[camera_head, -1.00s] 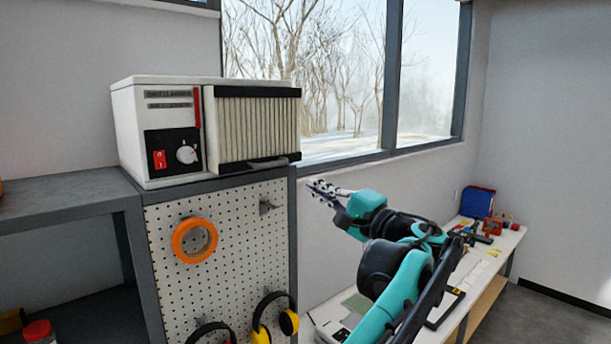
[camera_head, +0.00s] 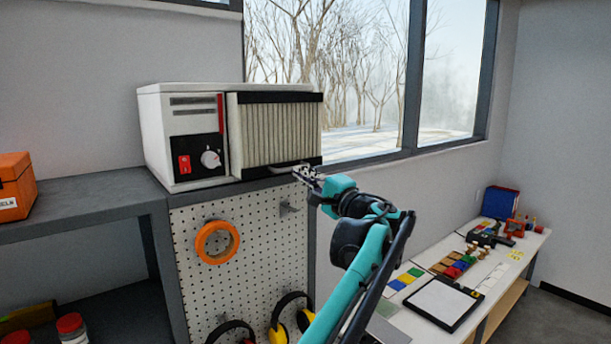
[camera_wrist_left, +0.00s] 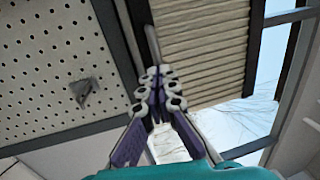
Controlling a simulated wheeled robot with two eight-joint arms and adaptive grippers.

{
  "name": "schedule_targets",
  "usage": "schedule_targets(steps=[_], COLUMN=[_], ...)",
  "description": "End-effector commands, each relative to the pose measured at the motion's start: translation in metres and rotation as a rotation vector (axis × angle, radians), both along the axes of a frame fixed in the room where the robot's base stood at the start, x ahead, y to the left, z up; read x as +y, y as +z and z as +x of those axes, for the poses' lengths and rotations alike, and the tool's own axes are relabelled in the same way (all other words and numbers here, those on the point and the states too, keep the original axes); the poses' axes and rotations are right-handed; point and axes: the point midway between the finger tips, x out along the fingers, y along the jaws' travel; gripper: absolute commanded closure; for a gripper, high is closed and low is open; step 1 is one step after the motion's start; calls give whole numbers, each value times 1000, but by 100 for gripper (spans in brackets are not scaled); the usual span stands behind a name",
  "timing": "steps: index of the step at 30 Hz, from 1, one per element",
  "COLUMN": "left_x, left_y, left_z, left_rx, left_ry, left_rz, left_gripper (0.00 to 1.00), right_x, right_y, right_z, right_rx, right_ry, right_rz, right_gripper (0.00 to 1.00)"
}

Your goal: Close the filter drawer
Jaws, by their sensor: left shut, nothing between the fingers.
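The filter drawer (camera_head: 278,130) has a pleated beige front with black top and bottom rails, and stands out from the front of the white filter unit (camera_head: 190,115). Its handle (camera_head: 290,167) is a grey bar on the bottom rail. My left gripper (camera_head: 300,174) is shut and empty at the right end of the handle; I cannot tell whether it touches. In the left wrist view, the closed fingertips (camera_wrist_left: 157,82) are close to the bar-like handle (camera_wrist_left: 152,45), with the drawer's pleats (camera_wrist_left: 200,45) beyond. My right gripper is out of view.
The unit rests on a grey cabinet with a pegboard front (camera_head: 255,240), which carries an orange tape roll (camera_head: 217,242), a hook and ear defenders. A low white bench (camera_head: 400,320) with small items stands at the right. An orange box (camera_head: 15,187) is on the left shelf.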

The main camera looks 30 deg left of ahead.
Motion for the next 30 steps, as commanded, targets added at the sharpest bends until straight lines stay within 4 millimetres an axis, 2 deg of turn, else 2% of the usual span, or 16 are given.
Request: schedule_targets(steps=[5, 12, 16, 30], left_x=[2, 44, 59, 61], left_y=[0, 2, 1, -1], left_z=[1, 18, 24, 25], left_rx=[0, 1, 0, 1], left_ry=[1, 4, 2, 0], left_rz=[0, 0, 1, 0], left_gripper=[100, 100, 100, 100], right_x=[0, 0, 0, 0], right_y=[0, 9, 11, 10], right_z=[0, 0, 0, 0], right_rx=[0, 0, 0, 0], right_ry=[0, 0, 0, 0], right_rz=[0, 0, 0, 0], right_gripper=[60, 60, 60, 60])
